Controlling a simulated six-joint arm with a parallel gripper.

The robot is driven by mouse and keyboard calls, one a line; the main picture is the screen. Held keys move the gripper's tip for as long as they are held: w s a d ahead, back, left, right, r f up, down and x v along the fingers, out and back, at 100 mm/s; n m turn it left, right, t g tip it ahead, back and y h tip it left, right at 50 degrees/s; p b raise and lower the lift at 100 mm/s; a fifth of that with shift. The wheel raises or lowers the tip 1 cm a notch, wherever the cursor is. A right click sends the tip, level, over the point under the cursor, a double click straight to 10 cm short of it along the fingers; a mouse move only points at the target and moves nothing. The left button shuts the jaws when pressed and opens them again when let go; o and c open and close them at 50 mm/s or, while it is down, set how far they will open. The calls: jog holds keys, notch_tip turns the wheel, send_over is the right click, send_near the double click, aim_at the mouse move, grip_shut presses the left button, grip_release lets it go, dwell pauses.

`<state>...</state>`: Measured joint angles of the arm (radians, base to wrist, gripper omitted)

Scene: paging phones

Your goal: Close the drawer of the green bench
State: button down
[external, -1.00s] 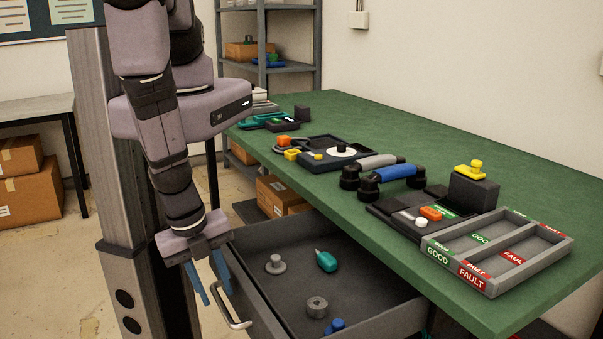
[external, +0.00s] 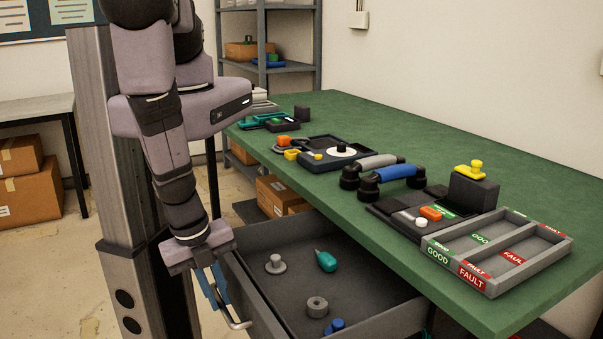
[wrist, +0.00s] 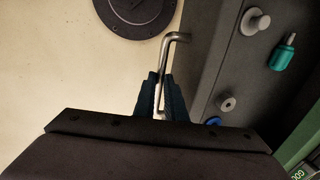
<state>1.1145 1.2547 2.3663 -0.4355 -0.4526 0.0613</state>
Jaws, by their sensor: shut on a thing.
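The drawer (external: 262,296) of the green bench (external: 405,225) stands open toward my arm. Its metal bar handle (external: 235,318) is on the front face. My gripper (external: 218,295) is shut on the handle, and its blue fingers lie on either side of the bar. In the wrist view, the fingers (wrist: 160,98) close around the lower part of the handle (wrist: 168,50), beside the drawer front.
The bench top holds a divided GOOD/FAULT tray (external: 497,250), handsets (external: 385,172) and several devices. A shelf (external: 290,67) with boxes stands behind. Cardboard boxes (external: 32,190) sit at the left. My round base disc shows in the wrist view.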

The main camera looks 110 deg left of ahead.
jog(key=shift+a, duration=0.1)
send_over(341, 282)
jog(key=shift+w+a, duration=0.1)
jog(key=shift+a, duration=0.05)
dwell(0.6)
jog(key=c, duration=1.8)
grip_release()
jog(key=shift+w, duration=0.1)
jog(key=s+d, duration=2)
jog(key=s, duration=0.1)
jog(key=shift+d, duration=0.3)
jog(key=r, duration=0.2)
jog(key=shift+s+d+r, duration=0.15)
jog(key=shift+d+r, duration=0.1)
jog(key=shift+r, duration=0.05)
jog(key=shift+s+r, duration=0.1)
jog(key=shift+r, duration=0.65)
